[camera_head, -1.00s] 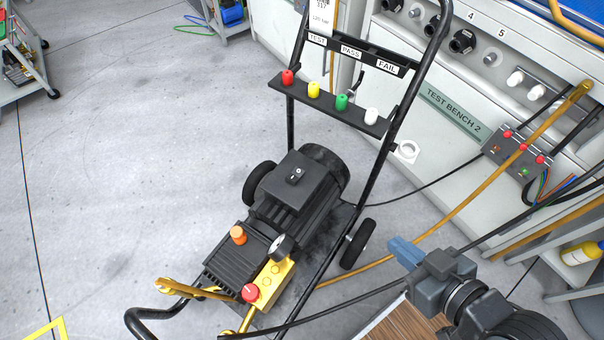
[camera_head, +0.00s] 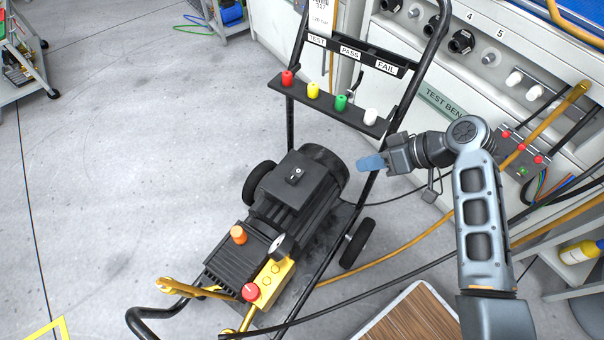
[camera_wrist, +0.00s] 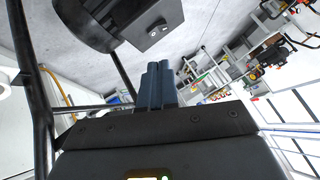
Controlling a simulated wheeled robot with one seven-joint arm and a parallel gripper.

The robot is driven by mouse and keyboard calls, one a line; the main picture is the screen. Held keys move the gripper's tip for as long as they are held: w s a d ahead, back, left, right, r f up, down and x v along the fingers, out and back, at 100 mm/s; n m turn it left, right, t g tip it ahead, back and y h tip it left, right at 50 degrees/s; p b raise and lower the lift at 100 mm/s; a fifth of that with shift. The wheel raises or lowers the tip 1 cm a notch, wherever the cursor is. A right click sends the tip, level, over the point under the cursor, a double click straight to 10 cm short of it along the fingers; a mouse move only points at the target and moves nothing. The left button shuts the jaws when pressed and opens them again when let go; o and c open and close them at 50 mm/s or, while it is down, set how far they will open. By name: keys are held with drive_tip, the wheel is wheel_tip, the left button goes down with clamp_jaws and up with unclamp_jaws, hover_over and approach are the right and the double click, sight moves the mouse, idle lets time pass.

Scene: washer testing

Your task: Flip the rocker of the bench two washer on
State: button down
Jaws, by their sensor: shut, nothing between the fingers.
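The bench two washer (camera_head: 310,205) is a black motor and pump unit on a wheeled black tube frame. Its small rocker switch (camera_head: 296,173) sits on a dark box (camera_head: 291,180) on top of the motor. My gripper (camera_head: 369,163) is shut and empty, with blue fingertips together. It is to the right of the motor, by the right frame tube, and points left towards the switch box, apart from it. In the wrist view my gripper's fingers (camera_wrist: 157,85) point up, and the box with its rocker (camera_wrist: 154,33) shows above them.
A right frame tube (camera_head: 401,110) of the washer runs close to my gripper. A shelf with coloured caps (camera_head: 328,104) is above the motor. The Test Bench 2 cabinet (camera_head: 405,75) stands behind. A wooden-topped surface (camera_head: 410,318) is at lower right. Open floor (camera_head: 120,150) lies to the left.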

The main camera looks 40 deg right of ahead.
drive_tip(key=shift+n+y, duration=0.8)
drive_tip(key=shift+y, duration=0.1)
drive_tip(key=d+r, duration=0.1)
drive_tip(key=w+d+r, duration=0.1)
drive_tip(key=d+r, duration=0.1)
drive_tip(key=r, duration=0.1)
drive_tip(key=shift+w+d, duration=0.1)
drive_tip(key=shift+w, duration=0.2)
drive_tip(key=shift+f, duration=0.15)
drive_tip(key=b, duration=0.2)
approach(290, 179)
drive_tip(key=w, duration=0.1)
drive_tip(key=w+a, duration=0.1)
drive_tip(key=w, duration=0.1)
drive_tip(key=shift+w, duration=0.2)
drive_tip(key=f, duration=0.1)
drive_tip(key=a+f+b, duration=0.1)
drive_tip(key=shift+a+f, duration=0.25)
drive_tip(key=shift+a, duration=0.1)
drive_tip(key=shift+s+a+f, duration=0.1)
drive_tip(key=shift+a+f, duration=0.15)
drive_tip(key=shift+f, duration=0.3)
drive_tip(key=shift+a, duration=0.1)
